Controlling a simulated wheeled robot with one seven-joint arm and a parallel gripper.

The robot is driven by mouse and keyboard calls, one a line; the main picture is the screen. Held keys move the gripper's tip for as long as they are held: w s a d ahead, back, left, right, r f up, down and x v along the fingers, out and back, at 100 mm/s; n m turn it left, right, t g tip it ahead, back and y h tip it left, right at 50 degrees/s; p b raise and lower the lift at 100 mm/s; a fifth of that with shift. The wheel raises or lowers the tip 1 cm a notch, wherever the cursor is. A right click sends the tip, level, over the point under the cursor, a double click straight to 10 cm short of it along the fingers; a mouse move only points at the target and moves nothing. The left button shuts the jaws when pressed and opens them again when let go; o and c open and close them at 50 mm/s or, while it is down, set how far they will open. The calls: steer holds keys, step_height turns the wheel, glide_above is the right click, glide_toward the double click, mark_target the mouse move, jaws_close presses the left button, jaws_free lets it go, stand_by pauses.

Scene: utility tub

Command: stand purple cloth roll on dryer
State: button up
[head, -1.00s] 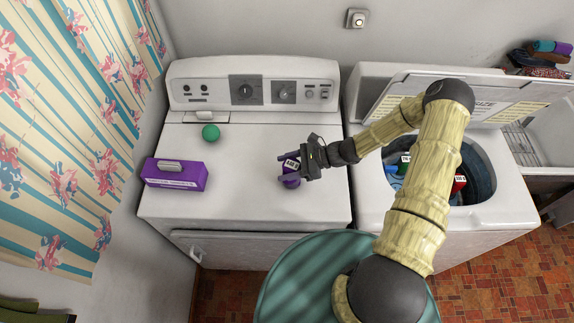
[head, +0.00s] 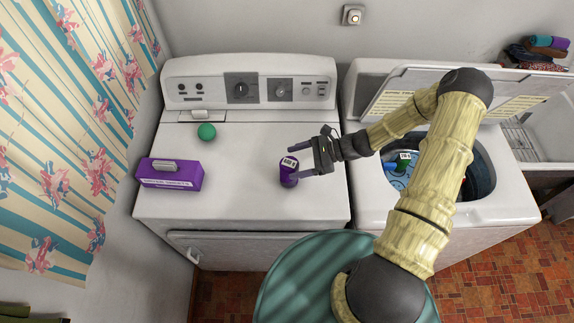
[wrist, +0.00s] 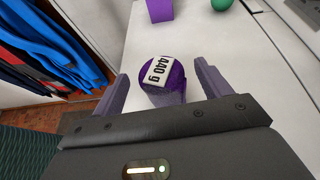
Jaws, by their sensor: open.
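The purple cloth roll (head: 288,173) stands upright on the white dryer top (head: 240,200), right of its middle. Its label faces up and reads "440 g" in the wrist view (wrist: 163,84). My gripper (head: 296,161) is open at the roll's right side. In the wrist view, the two fingers (wrist: 163,84) are spread on either side of the roll, with gaps between them and it. The roll's lower part is partly hidden by my gripper's body in that view.
The open washer tub (head: 480,170) on the right holds several items. The dryer's front middle is clear.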

steer(key=b+v, duration=0.2)
steer(key=v, duration=0.5)
steer(key=shift+d, duration=0.25)
steer(key=shift+r, duration=0.1)
steer(key=s+d+r+n+t+h, duration=0.2)
steer(key=s+d+r+n+h, duration=0.1)
steer(key=s+r+n+h, duration=0.9)
step_height(320, 180, up, 4)
steer(key=n+h, duration=0.1)
steer(key=n, duration=0.4)
steer(key=shift+d+f+n+t, duration=0.15)
steer(key=shift+d+n+t, duration=0.1)
steer(key=shift+n+t, duration=0.15)
steer(key=shift+w, duration=0.1)
